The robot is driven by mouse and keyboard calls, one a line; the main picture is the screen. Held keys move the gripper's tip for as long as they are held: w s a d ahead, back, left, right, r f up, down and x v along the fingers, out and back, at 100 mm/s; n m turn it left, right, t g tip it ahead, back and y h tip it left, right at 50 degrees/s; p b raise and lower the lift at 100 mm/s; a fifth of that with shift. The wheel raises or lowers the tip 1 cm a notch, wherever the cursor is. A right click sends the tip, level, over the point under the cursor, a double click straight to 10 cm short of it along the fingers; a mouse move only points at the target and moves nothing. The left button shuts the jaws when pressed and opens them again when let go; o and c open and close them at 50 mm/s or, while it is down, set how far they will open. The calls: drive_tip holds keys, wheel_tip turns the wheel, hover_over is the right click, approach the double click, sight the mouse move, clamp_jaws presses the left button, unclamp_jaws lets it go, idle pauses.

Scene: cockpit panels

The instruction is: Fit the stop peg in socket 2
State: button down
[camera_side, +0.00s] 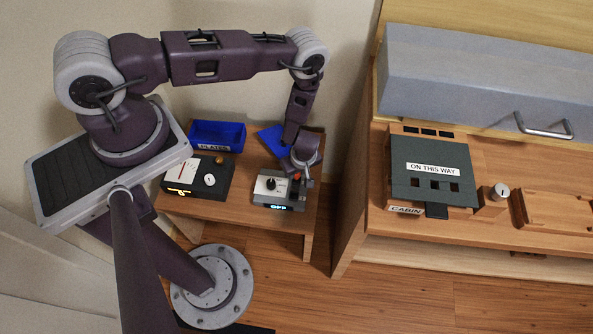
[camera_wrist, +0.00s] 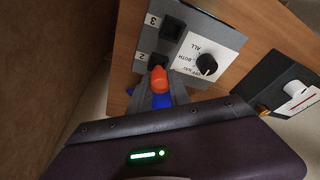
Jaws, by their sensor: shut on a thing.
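The stop peg shows as an orange-red rounded piece (camera_wrist: 159,79) in the wrist view, between the fingers of my gripper (camera_wrist: 163,90). My gripper (camera_side: 298,172) is shut on it, low over the right part of the grey socket panel (camera_side: 279,190) in the side view. Socket 2 (camera_wrist: 157,60) is a dark square hole beside the printed 2, partly covered by the peg. I cannot tell whether the peg's lower end is above the hole or inside it. Socket 3 (camera_wrist: 173,28) is dark and looks empty.
A black selector knob (camera_wrist: 206,64) stands on the panel close to the sockets. A dark box with a dial (camera_side: 198,178) and a blue PLATES bin (camera_side: 217,134) are left of it on the small table (camera_side: 185,207). A cabin panel (camera_side: 433,177) stands on the right counter.

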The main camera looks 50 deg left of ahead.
drive_tip(key=shift+f, duration=0.9)
drive_tip(key=c, duration=1.1)
unclamp_jaws()
drive_tip(key=shift+c, duration=0.2)
drive_tip(key=shift+w, duration=0.1)
drive_tip(key=shift+w+d+r, duration=0.1)
drive_tip(key=shift+r, duration=0.25)
drive_tip(key=v, duration=0.6)
drive_tip(key=shift+s+r, duration=0.2)
drive_tip(key=shift+s, duration=0.1)
